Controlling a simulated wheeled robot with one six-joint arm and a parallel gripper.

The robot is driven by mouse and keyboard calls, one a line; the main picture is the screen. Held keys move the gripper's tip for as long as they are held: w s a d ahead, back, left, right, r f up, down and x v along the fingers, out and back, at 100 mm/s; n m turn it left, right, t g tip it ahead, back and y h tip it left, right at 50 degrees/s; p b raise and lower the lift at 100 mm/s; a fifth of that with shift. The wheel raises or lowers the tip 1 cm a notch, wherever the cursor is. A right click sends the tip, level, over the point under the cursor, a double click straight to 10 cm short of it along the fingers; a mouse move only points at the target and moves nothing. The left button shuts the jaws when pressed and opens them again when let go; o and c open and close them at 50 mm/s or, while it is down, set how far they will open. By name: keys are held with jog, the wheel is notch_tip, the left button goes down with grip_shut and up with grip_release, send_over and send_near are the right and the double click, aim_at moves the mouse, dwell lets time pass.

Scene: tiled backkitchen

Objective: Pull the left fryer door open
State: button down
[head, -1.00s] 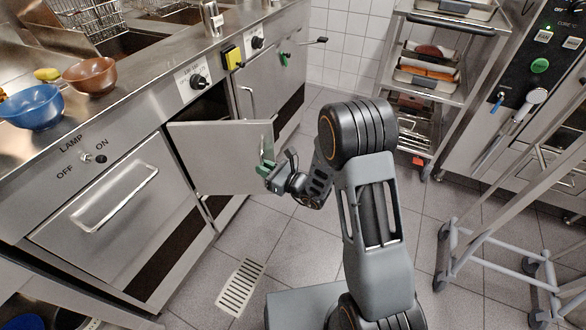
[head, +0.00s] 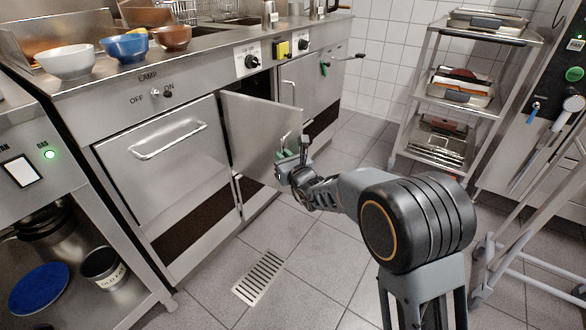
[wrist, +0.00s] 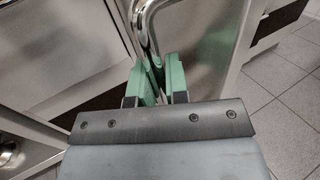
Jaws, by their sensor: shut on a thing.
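The left fryer door (head: 257,137) stands ajar in the head view, swung out from the steel counter front, with a dark gap above it. My gripper (head: 290,158) is at the free edge of this door. In the wrist view my gripper's green fingers (wrist: 159,80) are shut on the door's curved metal handle (wrist: 142,28). The door panel (wrist: 215,45) shows behind the fingers there. In the head view the handle is mostly hidden by the gripper.
A drawer front with a bar handle (head: 168,140) is left of the door. Bowls stand on the counter above. A steel rack (head: 440,135) with trays is at the back right, and a trolley frame (head: 520,245) at the right. The tiled floor around the drain (head: 259,277) is clear.

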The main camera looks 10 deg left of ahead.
jog(key=shift+w+r, duration=0.1)
dwell(0.4)
jog(key=c, duration=1.1)
grip_release()
jog(key=shift+d, duration=0.15)
jog(key=shift+c, duration=0.2)
jog(key=shift+d, duration=0.1)
jog(key=p+v, duration=0.3)
jog(key=v, duration=1)
jog(key=shift+s+p, duration=0.4)
